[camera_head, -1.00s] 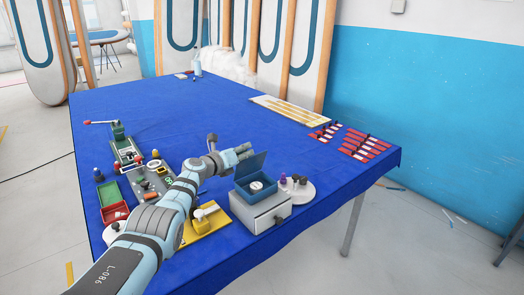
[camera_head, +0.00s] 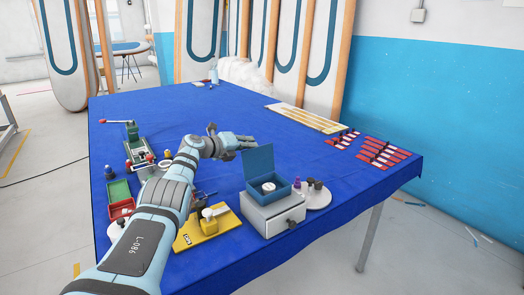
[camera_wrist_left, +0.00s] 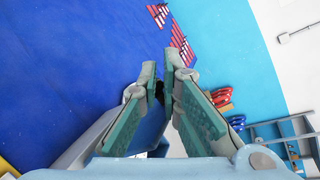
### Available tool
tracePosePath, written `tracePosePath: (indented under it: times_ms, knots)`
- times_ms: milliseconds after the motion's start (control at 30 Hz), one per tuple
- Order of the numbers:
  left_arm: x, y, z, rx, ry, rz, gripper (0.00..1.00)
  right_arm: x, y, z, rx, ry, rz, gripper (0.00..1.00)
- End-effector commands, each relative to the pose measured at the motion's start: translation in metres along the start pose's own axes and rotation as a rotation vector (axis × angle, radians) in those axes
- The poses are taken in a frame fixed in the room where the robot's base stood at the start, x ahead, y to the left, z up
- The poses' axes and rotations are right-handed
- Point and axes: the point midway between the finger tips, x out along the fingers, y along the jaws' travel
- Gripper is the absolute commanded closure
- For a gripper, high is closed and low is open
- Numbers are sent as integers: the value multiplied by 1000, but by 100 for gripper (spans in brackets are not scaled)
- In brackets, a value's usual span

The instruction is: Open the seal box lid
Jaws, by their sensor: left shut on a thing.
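The seal box (camera_head: 272,195) is a small blue open-topped box on a grey drawer unit near the table's front edge. Its blue lid (camera_head: 258,162) stands raised at the back left, close to upright. A round white piece with a dark centre (camera_head: 268,186) shows inside. My left gripper (camera_head: 243,141) is at the lid's upper left edge and shut on it; the exact contact is hard to see. In the left wrist view the green-padded fingers (camera_wrist_left: 161,75) are close together, with part of the blue lid (camera_wrist_left: 152,132) between them. My right gripper is not in view.
The grey drawer unit (camera_head: 268,222) stands under the box. A white round stand (camera_head: 320,198) with small bottles is to its right. A yellow board (camera_head: 207,231) and a red tray (camera_head: 121,208) lie left. The blue table's (camera_head: 175,110) far middle is clear.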

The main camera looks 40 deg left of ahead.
Motion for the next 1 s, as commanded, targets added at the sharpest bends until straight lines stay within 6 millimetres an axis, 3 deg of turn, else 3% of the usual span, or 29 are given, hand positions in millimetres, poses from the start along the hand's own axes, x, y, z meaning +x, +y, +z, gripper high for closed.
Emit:
tracePosePath:
  times_ms: [33,633,700,833,1000]
  knots:
    - [1,19,-16,-3,37,34,100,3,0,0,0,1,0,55]
    - [2,17,-15,-6,41,33,100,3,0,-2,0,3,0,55]
    - [2,17,-15,-7,41,32,85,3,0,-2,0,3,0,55]
    - [3,15,-16,-6,43,30,64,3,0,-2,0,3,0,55]
    - [4,13,-15,-4,40,27,62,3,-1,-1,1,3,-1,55]
